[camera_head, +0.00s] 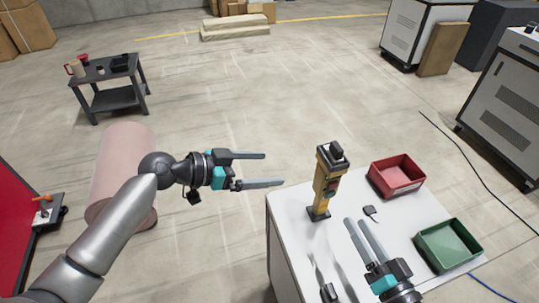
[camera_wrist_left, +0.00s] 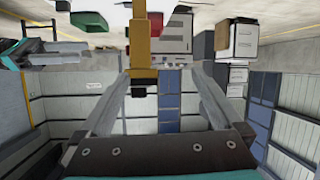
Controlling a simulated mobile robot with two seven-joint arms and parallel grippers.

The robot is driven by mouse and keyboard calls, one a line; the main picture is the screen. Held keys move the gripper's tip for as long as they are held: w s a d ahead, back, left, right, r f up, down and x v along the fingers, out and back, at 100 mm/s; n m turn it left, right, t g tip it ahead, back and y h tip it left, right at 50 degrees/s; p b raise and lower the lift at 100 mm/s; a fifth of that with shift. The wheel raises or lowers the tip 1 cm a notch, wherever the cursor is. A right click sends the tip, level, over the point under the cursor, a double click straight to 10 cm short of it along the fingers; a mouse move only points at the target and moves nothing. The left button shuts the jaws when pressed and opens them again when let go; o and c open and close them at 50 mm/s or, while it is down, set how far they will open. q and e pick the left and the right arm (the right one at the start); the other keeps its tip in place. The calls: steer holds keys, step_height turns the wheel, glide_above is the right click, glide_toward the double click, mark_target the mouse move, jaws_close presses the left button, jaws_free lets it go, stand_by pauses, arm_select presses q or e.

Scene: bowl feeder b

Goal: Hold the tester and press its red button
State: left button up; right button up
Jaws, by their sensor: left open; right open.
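The tester (camera_head: 323,192) is a yellow upright device with a black top and a dark foot, standing on the white table. A small red patch, apparently its button (camera_head: 332,186), shows on its right-hand side. My left gripper (camera_head: 275,169) is open and empty, left of the tester and apart from it, fingers pointing towards it. In the left wrist view the yellow tester (camera_wrist_left: 141,40) shows beyond the open fingers, nearer the left finger. My right gripper (camera_head: 356,221) is open and empty over the table, close to the tester's lower right.
The white table (camera_head: 290,232) also holds a red bin (camera_head: 397,177), a green bin (camera_head: 449,246) and a small dark item (camera_head: 371,212). A pinkish cylinder (camera_head: 125,150) stands beneath my left arm. Floor between it and the table is clear.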

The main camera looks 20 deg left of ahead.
arm_select(q)
steer(key=m+h, duration=0.2)
glide_toward(323, 157)
steer(key=s+a+r, duration=0.1)
steer(key=a, duration=0.1)
steer(key=shift+g, duration=0.3)
steer(key=x, duration=1.4)
steer(key=shift+w+d, duration=0.15)
steer(key=shift+d, duration=0.25)
jaws_close()
steer(key=shift+f, duration=0.1)
arm_select(e)
jaws_close()
stand_by(1.6)
